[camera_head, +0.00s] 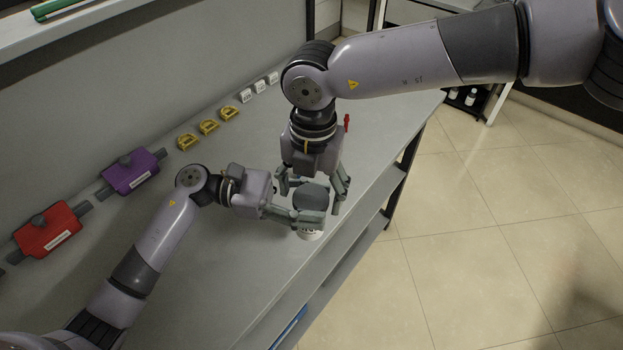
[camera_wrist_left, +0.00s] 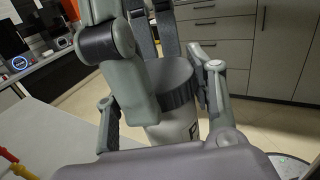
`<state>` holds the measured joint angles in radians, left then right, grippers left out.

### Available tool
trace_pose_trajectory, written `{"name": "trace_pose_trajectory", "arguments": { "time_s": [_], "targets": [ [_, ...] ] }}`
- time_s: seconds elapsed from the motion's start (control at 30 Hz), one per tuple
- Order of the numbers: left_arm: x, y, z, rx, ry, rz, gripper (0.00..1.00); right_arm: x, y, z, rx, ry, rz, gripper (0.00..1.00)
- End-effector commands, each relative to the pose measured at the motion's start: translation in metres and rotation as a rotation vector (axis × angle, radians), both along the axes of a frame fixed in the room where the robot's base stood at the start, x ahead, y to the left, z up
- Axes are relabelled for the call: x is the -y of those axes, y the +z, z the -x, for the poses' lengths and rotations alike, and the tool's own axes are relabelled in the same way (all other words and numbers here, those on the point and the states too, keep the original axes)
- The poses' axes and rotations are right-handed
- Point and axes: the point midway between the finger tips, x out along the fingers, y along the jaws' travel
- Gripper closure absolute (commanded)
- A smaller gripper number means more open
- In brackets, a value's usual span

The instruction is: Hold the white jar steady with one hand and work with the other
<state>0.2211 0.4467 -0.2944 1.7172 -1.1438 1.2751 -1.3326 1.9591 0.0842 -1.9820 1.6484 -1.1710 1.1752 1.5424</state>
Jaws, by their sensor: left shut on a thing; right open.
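The white jar (camera_head: 310,236) stands upright near the front edge of the grey bench, with a dark grey lid (camera_head: 311,198) on it. In the left wrist view its pale body (camera_wrist_left: 178,128) and lid (camera_wrist_left: 170,80) show between my fingers. My left gripper (camera_head: 306,217) comes in from the left and is shut on the jar, below the lid. My right gripper (camera_head: 312,190) points down from above; its fingers are open and spread around the lid. I cannot tell whether they touch it. Most of the jar's body is hidden by my left fingers in the head view.
A red device (camera_head: 48,232) and a purple device (camera_head: 133,173) lie along the bench's back, then several yellow brackets (camera_head: 208,127) and several white blocks (camera_head: 260,87). A small red item (camera_head: 347,122) is beside my right wrist. The bench front (camera_head: 215,285) is clear.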

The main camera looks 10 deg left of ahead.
Motion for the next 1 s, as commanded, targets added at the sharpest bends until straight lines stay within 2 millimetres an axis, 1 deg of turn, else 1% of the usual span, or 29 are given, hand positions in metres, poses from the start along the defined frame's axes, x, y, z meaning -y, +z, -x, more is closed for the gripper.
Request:
{"name": "trace_pose_trajectory", "arguments": {
  "time_s": [0.2, 0.97, 1.0],
  "targets": [
    [0.0000, 0.0002, 0.0000, 0.000, 0.000, 0.000, 1.00, 0.0000, -0.0004, 0.0000, 0.000, 0.000, 0.000, 0.31],
    [0.0001, 0.0003, 0.0001, 0.000, 0.000, 0.001, 1.00, -0.0002, 0.0000, -0.0002, 0.000, 0.000, -0.001, 0.81],
    [0.0001, 0.0003, 0.0001, 0.000, 0.000, 0.001, 1.00, -0.0002, 0.0000, -0.0001, 0.000, 0.000, -0.001, 0.45]
  ]
}}
